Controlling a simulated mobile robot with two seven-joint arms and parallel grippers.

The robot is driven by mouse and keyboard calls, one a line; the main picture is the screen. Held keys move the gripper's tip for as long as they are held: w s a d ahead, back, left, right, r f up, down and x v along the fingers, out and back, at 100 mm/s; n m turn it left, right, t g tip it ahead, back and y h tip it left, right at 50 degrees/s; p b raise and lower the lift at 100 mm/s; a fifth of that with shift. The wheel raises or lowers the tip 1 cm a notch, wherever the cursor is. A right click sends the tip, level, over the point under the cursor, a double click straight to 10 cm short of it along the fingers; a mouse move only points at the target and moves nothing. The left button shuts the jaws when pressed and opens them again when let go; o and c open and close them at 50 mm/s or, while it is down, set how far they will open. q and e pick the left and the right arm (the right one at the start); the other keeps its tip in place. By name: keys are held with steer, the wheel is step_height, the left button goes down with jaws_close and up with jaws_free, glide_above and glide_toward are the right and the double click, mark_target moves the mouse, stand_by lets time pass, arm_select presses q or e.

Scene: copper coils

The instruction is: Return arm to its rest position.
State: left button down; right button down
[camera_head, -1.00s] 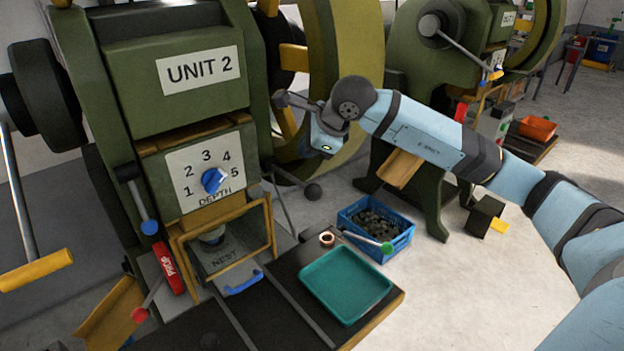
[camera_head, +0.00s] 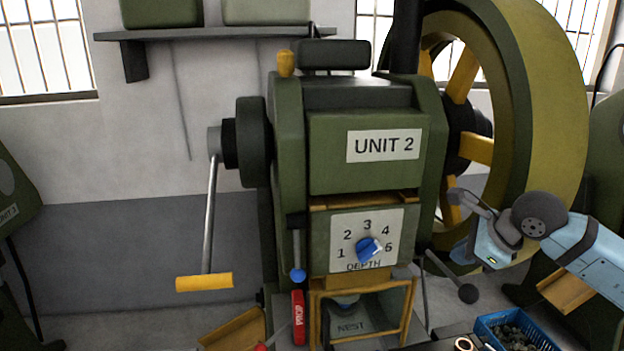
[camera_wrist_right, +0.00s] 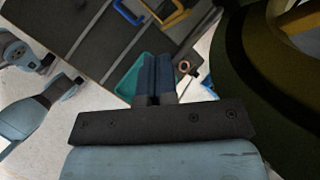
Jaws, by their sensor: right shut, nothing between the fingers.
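My right gripper (camera_head: 456,195) is in front of the lower part of the press's big flywheel (camera_head: 555,110), right of the UNIT 2 press (camera_head: 365,150). Its forearm comes in from the right edge. In the right wrist view the two dark fingers (camera_wrist_right: 158,62) are together with nothing between them. Beyond them, the teal tray (camera_wrist_right: 127,75) is partly hidden behind the fingers. My left gripper does not show in the head view. Pale blue arm parts of mine show at the left of the right wrist view.
A long crank with a yellow handle (camera_head: 204,282) stands out left of the press. A black-knobbed lever (camera_head: 467,293) is just below my right wrist. A blue crate (camera_head: 515,330) of dark pieces and a copper ring (camera_head: 464,343) are at the lower right.

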steer(key=s+a+f+m+t+y+p, duration=0.25)
steer(key=s+a+m+y, duration=0.25)
steer(key=a+m+y, duration=0.3)
steer(key=s+a+f+m+t+y+p, duration=0.1)
steer(key=s+a+f+m+y+p, duration=0.2)
steer(key=a+m+y, duration=0.5)
steer(key=s+d+f+m+h+p, duration=0.1)
steer(key=s+f+m+h, duration=0.7)
steer(key=f+m, duration=0.4)
steer(key=s+d+f+m+h+p, duration=0.1)
steer(key=s+f+m+h, duration=0.7)
steer(key=m, duration=0.9)
step_height(320, 180, down, 4)
steer(key=shift+s+f+t+h+p, duration=0.1)
steer(key=shift+s+t+h+p, duration=0.25)
steer(key=shift+s+p, duration=0.6)
steer(key=c, duration=1.8)
jaws_free()
steer(key=shift+s+b, duration=0.25)
steer(key=shift+b, duration=0.05)
